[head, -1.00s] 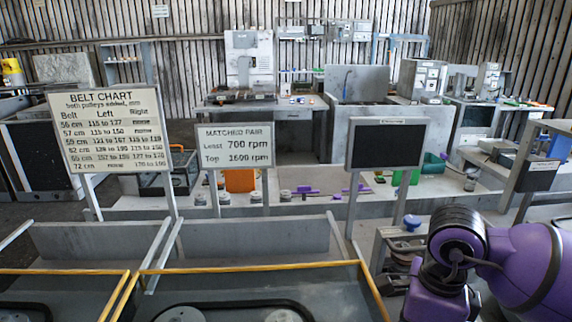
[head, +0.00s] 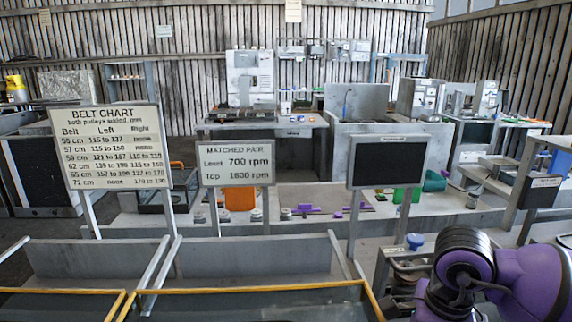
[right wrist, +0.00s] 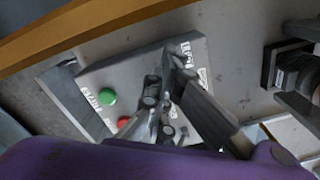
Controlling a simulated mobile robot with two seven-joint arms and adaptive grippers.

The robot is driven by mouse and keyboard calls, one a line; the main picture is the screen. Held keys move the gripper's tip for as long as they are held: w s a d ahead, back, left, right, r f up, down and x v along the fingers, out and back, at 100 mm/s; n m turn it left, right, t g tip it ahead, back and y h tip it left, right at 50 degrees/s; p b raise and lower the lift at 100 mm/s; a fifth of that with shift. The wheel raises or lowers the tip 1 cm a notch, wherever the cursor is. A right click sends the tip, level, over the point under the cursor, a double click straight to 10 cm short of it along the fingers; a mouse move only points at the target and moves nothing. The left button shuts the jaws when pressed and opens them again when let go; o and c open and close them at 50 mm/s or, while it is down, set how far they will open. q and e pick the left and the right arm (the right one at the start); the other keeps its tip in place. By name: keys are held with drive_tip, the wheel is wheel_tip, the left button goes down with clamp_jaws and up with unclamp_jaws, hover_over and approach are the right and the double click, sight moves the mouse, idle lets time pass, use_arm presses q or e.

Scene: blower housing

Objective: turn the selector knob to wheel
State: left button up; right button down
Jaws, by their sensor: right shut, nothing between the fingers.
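A grey control panel (right wrist: 124,78) shows in the right wrist view, with a green button (right wrist: 107,96), a red button (right wrist: 123,122) and small white labels. My right gripper (right wrist: 162,76) is over the panel near the labelled top edge. Its fingers are shut with nothing between them. I cannot make out the selector knob; the fingers cover part of the panel where it may be. I cannot tell whether the fingertips touch the panel. In the head view only my purple right arm shows at the lower right. My left gripper is in neither view.
An orange-yellow rail (right wrist: 85,28) crosses above the panel in the right wrist view. Dark stacked discs (right wrist: 297,75) lie to the right. In the head view a belt chart (head: 112,147), a "matched pair" sign (head: 236,163) and a blank dark board (head: 389,162) stand behind yellow-edged bays.

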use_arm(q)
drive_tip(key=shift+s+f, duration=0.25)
use_arm(e)
drive_tip(key=shift+s+f, duration=0.15)
drive_tip(key=shift+f, duration=0.5)
drive_tip(key=shift+w+d+b, duration=0.3)
drive_tip(key=shift+w+b, duration=0.25)
drive_tip(key=shift+b, duration=0.1)
drive_tip(key=shift+w+d, duration=0.15)
drive_tip(key=shift+w, duration=0.15)
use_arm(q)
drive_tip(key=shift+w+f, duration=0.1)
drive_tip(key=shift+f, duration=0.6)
use_arm(e)
drive_tip(key=shift+w+d+r, duration=0.15)
drive_tip(key=shift+w+r, duration=0.05)
drive_tip(key=shift+r, duration=0.1)
drive_tip(key=shift+w+d+r, duration=0.1)
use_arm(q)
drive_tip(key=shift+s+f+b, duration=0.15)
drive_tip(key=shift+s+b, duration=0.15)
use_arm(e)
drive_tip(key=shift+w, duration=0.15)
